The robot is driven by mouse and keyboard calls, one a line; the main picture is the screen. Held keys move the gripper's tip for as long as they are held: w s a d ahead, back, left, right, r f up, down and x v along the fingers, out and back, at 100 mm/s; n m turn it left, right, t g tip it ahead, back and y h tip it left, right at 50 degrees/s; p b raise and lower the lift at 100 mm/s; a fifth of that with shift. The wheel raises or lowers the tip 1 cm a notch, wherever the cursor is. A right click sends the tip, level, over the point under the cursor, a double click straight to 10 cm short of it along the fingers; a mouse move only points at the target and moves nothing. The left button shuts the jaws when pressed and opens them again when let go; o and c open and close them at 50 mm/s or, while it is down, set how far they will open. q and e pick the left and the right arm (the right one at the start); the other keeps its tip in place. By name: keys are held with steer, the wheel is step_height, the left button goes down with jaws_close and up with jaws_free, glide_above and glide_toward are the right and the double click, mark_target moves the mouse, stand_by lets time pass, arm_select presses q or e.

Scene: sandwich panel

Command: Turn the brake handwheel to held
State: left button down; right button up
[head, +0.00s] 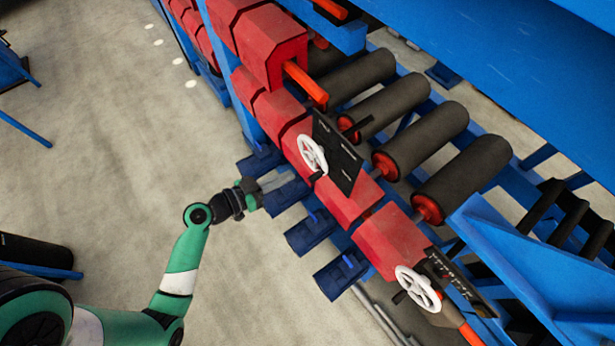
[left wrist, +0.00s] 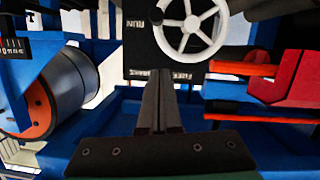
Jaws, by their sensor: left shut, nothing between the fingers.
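A white spoked handwheel (head: 312,154) is mounted on a black labelled panel (head: 338,152) on the red machine housing. The same kind of wheel (left wrist: 189,22) shows at the top of the left wrist view, with a dark knob (left wrist: 155,15) at its left rim. A second white handwheel (head: 418,289) sits lower right in the head view; I cannot read which one is the brake. My left gripper (head: 270,183) is shut and empty, left of and below the upper wheel, apart from it. Its closed fingers (left wrist: 163,75) point toward the panel. My right gripper is not in view.
Red housings and blue brackets (head: 310,233) line the machine's near side. Dark rollers (head: 460,180) lie behind the panel. A red-orange bar (head: 305,85) juts out above the upper wheel. The grey floor to the left is mostly clear.

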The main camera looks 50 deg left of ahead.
mark_target(323, 169)
arm_select(q)
steer(key=w+f, duration=0.2)
steer(key=w+d+f, duration=0.1)
steer(key=w, duration=0.1)
steer(key=w+f, duration=0.2)
steer(key=shift+w+d+f, duration=0.15)
steer(key=shift+w+f, duration=0.15)
steer(key=shift+w, duration=0.1)
